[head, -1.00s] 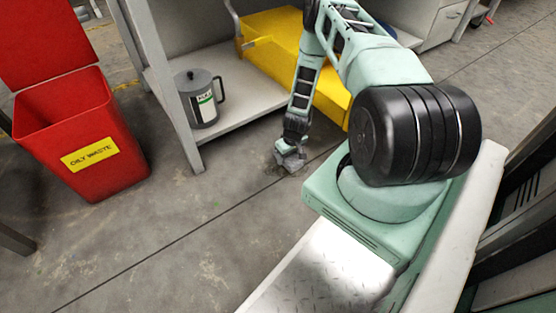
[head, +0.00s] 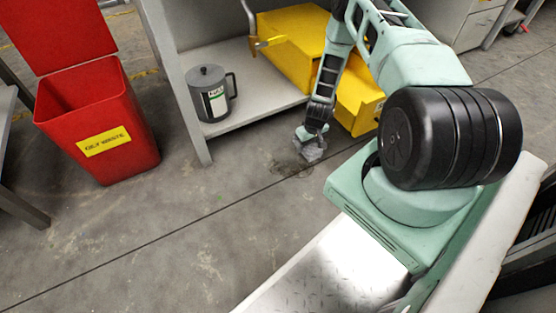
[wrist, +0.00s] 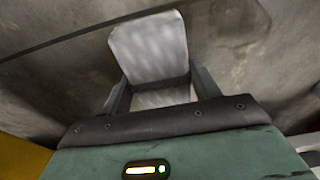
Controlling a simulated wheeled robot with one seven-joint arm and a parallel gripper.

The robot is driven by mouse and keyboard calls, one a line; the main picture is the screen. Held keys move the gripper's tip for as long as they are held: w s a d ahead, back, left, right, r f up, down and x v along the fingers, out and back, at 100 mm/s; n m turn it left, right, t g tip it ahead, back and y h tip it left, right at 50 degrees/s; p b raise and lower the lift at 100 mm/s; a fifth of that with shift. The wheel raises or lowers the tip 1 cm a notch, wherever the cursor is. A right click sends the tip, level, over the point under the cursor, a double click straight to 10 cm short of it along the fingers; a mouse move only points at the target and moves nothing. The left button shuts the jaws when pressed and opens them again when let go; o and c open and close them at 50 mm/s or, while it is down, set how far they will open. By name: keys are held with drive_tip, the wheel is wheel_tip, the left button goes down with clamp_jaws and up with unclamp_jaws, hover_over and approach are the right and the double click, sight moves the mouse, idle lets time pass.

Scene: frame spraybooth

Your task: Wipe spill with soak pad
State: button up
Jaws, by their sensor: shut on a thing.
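My gripper (head: 309,138) is low over the floor, in front of the yellow cabinet, and shut on a grey soak pad (head: 312,152). The pad is at floor level; whether it presses on the floor cannot be told. In the wrist view the pale pad (wrist: 150,48) sticks out from between the two fingers of my gripper (wrist: 156,92). The spill (head: 288,169) is a dark, thin patch on the concrete, just left of and nearer than the pad. The pad and gripper may hide part of it.
A red oily waste bin (head: 140,150) with its lid up stands at the left. A grey jug (head: 212,95) sits on the low bench shelf (head: 255,95), whose front leg (head: 190,115) reaches the floor. A yellow cabinet (head: 358,105) is close behind my gripper. The near floor is clear.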

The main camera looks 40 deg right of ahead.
drive_tip(key=shift+r+p, duration=1.3)
drive_tip(key=shift+r, duration=0.8)
